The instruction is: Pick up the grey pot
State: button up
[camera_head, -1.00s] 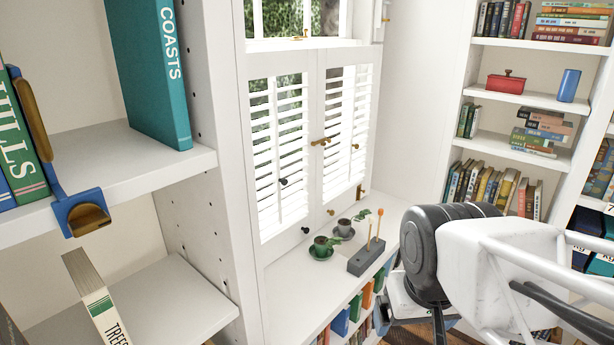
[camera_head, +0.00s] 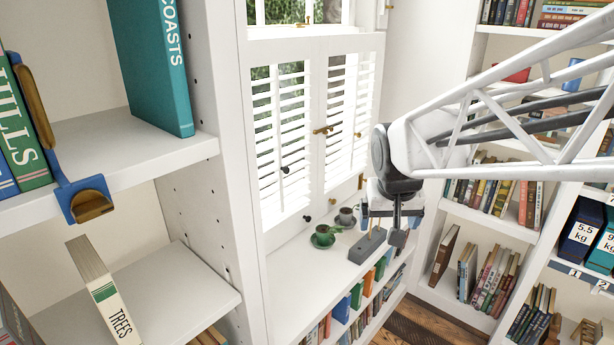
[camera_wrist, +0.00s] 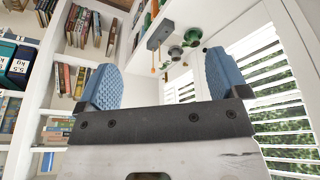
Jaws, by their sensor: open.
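The grey pot (camera_head: 346,217) stands on the white window ledge, close to the shutters and behind the green pot (camera_head: 323,236) on its green saucer. In the wrist view the grey pot (camera_wrist: 175,52) appears small and distant beyond the fingers, beside the green pot (camera_wrist: 192,38). My gripper (camera_head: 388,218) is above the right part of the ledge, to the right of the grey pot and apart from it. In the wrist view my gripper (camera_wrist: 160,80) shows two blue pads spread wide with nothing between them.
A grey block (camera_head: 367,246) with upright sticks stands on the ledge right of the pots, just below my gripper. White shutters (camera_head: 290,150) with knobs rise behind the ledge. Bookshelves (camera_head: 490,225) stand at the right. The ledge front is clear.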

jog(key=w+d+f, duration=0.1)
jog(key=w+f, duration=0.2)
jog(key=w, duration=1.3)
jog(key=m+t, duration=0.1)
jog(key=t, duration=0.1)
send_over(346, 212)
jog(key=s, duration=0.5)
notch_tip(346, 212, down, 30)
jog(key=shift+w+a+h, duration=0.2)
jog(key=shift+h, duration=0.1)
jog(key=shift+f, duration=0.1)
jog(key=shift+x, duration=1.2)
jog(key=shift+w, duration=0.15)
jog(key=shift+a+x, duration=0.15)
jog(key=shift+x, duration=1.1)
jog(key=shift+a+x, duration=0.1)
jog(key=shift+x, duration=1.15)
